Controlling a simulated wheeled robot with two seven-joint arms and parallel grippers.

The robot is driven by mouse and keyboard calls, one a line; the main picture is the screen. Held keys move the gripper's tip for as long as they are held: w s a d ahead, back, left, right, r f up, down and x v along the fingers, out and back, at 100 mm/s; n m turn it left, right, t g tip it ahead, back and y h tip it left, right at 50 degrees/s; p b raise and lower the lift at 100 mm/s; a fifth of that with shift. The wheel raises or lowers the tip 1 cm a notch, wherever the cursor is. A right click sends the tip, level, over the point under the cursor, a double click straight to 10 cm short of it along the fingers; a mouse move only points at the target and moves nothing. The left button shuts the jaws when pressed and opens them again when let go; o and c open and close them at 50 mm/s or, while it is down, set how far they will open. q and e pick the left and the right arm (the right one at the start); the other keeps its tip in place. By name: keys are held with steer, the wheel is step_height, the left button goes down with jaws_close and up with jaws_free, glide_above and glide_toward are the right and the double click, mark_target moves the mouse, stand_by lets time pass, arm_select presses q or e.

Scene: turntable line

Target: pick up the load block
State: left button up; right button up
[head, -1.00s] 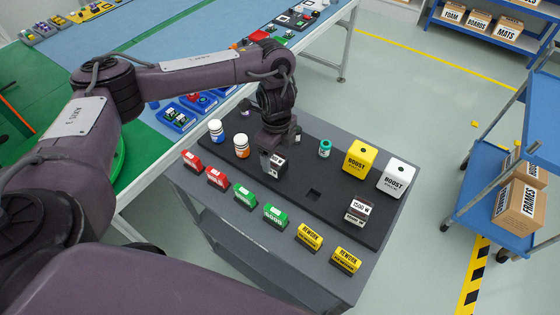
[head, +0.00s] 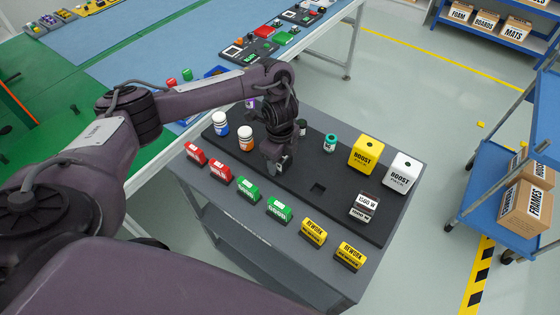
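A dark block with a white label reading 1500 W (head: 365,206) stands at the right end of the black tray (head: 345,184). A second small dark-and-pale block (head: 282,164) shows only in part at my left gripper, near the tray's middle; its label is not readable now. My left gripper (head: 276,165) points down at this second block and covers most of it. I cannot tell whether the fingers are closed on it or whether it touches the tray. My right gripper is not in view.
An empty square recess (head: 318,188) lies between the two blocks. Yellow (head: 365,155) and white (head: 402,173) BOOST blocks stand behind. White jars (head: 246,138) and a teal-capped vial (head: 330,143) stand near my gripper. Red, green and yellow REWORK (head: 313,232) markers line the front.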

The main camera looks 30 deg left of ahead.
arm_select(q)
steer(key=shift+w, duration=0.1)
steer(key=c, duration=0.9)
steer(key=shift+r, duration=0.1)
steer(key=shift+r+p, duration=0.3)
steer(key=shift+r, duration=0.2)
steer(key=shift+r+p, duration=2.3)
steer(key=shift+r, duration=7.15)
